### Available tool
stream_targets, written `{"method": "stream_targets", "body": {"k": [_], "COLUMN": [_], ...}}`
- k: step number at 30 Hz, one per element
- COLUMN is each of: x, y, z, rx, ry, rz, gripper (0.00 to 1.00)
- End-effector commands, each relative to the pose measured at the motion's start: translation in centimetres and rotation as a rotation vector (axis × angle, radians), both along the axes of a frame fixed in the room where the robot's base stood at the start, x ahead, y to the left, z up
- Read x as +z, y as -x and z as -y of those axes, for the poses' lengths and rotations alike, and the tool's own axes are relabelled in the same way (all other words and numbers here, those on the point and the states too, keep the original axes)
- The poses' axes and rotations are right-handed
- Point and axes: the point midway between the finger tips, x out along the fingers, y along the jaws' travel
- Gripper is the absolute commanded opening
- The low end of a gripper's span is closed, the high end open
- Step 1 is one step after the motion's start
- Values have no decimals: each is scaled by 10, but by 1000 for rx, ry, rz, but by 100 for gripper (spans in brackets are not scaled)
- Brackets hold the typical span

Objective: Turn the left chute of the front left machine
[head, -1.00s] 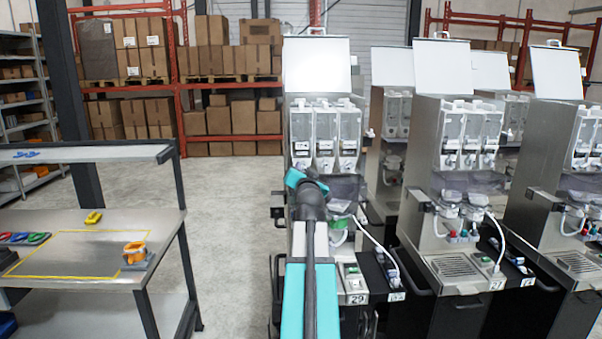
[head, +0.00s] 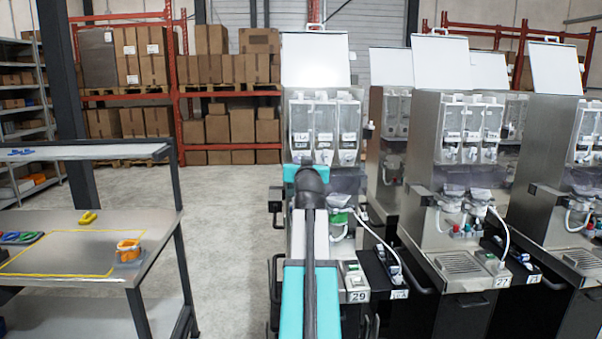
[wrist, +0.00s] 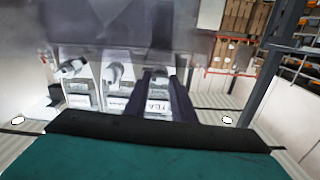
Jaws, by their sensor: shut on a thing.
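The front left machine (head: 347,233) has a raised white lid and a row of three clear canisters, each with a white chute below. In the head view my arm covers the left chute and hides my gripper. In the wrist view, which looks turned over, the left chute (wrist: 159,73) is at the right of the row, by the canister label reading TEA. The dark fingers of my gripper (wrist: 162,82) lie on either side of this chute and are shut on it. The middle chute (wrist: 113,73) and right chute (wrist: 70,68) are beside it, untouched.
More machines (head: 460,190) stand close on the right. A metal workbench (head: 60,240) with an orange item (head: 128,249) stands at the left. Bare floor (head: 225,220) lies between bench and machine. Racks with boxes (head: 230,125) are behind.

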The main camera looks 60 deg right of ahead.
Motion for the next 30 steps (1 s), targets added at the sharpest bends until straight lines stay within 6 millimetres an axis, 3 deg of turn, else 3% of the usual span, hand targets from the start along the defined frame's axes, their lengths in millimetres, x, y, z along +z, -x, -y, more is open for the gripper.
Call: {"method": "stream_targets", "body": {"k": [30], "x": [-3], "y": [-2], "z": [-1], "rx": [2], "ry": [515], "rz": [-720], "gripper": [1]}}
